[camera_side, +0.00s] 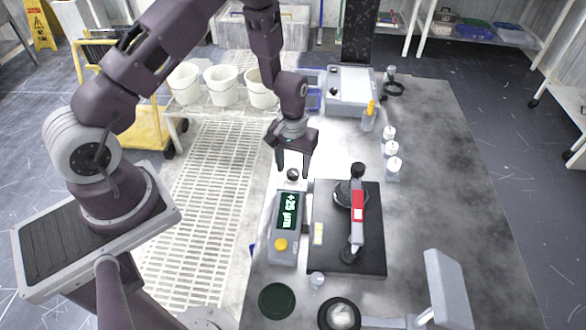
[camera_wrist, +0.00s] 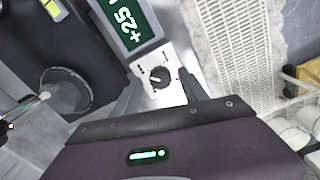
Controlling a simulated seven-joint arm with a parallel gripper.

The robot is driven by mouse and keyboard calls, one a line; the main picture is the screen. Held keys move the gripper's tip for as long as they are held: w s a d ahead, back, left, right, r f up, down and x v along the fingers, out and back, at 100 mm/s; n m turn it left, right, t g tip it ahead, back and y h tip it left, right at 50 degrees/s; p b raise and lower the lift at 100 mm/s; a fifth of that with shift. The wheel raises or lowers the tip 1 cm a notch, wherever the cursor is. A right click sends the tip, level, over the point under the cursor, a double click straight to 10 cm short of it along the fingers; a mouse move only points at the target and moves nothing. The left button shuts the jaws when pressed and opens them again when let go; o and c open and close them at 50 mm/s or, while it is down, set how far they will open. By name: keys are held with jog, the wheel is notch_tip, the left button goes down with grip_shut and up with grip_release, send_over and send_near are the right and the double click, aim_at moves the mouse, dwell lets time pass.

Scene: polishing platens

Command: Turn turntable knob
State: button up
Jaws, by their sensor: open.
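A small black knob (camera_side: 292,174) sits at the far end of a grey box with a lit "+25 µm" display (camera_side: 288,211) and a yellow button (camera_side: 281,244). In the wrist view the round knob (camera_wrist: 159,77) lies on a light panel with small marks around it, beside the green-lit display (camera_wrist: 128,22). My gripper (camera_side: 293,168) points down at the knob. Its jaws are open, with one finger on each side of the knob and a visible gap to it in the wrist view (camera_wrist: 162,88). Whether the fingertips are level with the knob cannot be told.
White-capped bottles (camera_side: 391,148) and an orange-topped bottle (camera_side: 369,115) stand farther back. White buckets (camera_side: 221,86) stand left. The table's right side is bare.

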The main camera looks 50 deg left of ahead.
aim_at(293, 172)
notch_tip(293, 172, up, 6)
jog(key=shift+f, duration=0.1)
jog(key=s+d+r+m+t, duration=0.2)
jog(key=s+r, duration=0.2)
jog(key=r, duration=0.7)
jog(key=s+d+r+m+t, duration=0.1)
jog(key=s+d+r, duration=0.15)
jog(key=r, duration=0.85)
jog(key=s+r+m+t, duration=0.1)
jog(key=s+r, duration=0.2)
jog(key=s, duration=0.5)
jog(key=s+r+m+t, duration=0.1)
jog(key=s+r, duration=0.3)
jog(key=s, duration=0.4)
jog(key=shift+d+m+t, duration=0.2)
jog(key=shift+m+t, duration=0.1)
jog(key=shift+m, duration=0.2)
